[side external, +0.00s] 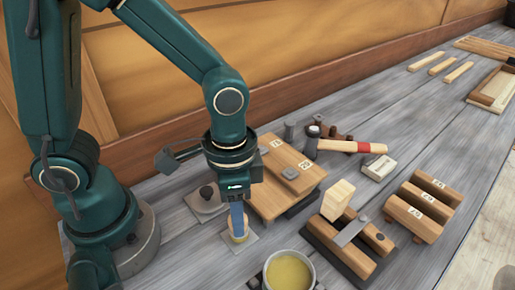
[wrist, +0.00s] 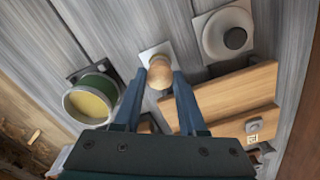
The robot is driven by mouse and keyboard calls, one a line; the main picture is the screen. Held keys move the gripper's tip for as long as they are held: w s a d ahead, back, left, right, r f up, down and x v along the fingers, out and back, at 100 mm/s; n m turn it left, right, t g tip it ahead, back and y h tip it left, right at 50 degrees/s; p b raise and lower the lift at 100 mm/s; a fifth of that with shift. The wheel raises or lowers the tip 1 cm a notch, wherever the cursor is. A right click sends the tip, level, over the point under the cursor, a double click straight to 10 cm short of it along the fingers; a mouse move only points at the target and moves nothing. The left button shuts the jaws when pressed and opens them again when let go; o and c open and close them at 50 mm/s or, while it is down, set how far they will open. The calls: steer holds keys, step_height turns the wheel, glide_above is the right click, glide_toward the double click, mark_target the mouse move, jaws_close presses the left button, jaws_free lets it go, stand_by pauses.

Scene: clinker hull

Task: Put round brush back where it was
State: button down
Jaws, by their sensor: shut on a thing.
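The round brush (wrist: 160,74) shows as a rounded wooden piece between my fingertips in the wrist view. My gripper (wrist: 161,84) is shut on it. In the side view my gripper (side external: 237,218) points down, and its blue fingers hide most of the brush (side external: 240,237). The brush is over a pale square pad (side external: 250,243), which also shows in the wrist view (wrist: 147,54). I cannot tell whether it touches the pad. The lower part of the brush is hidden.
A pot of yellow stuff (side external: 289,272) stands close by in front. A numbered wooden board (side external: 270,200) lies just right of my gripper, and a dark-knobbed pale piece (side external: 206,203) sits behind. A hammer (side external: 345,146) and slotted wooden blocks (side external: 424,208) lie farther right.

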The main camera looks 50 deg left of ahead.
steer(key=shift+f, duration=0.1)
steer(key=shift+c, duration=2.3)
jaws_free()
step_height(320, 180, up, 11)
steer(key=s+a+n+t, duration=0.2)
steer(key=a+n+t, duration=0.3)
steer(key=a, duration=0.3)
steer(key=shift+r+n+t, duration=0.2)
steer(key=shift+n+t, duration=0.1)
steer(key=shift+s, duration=0.1)
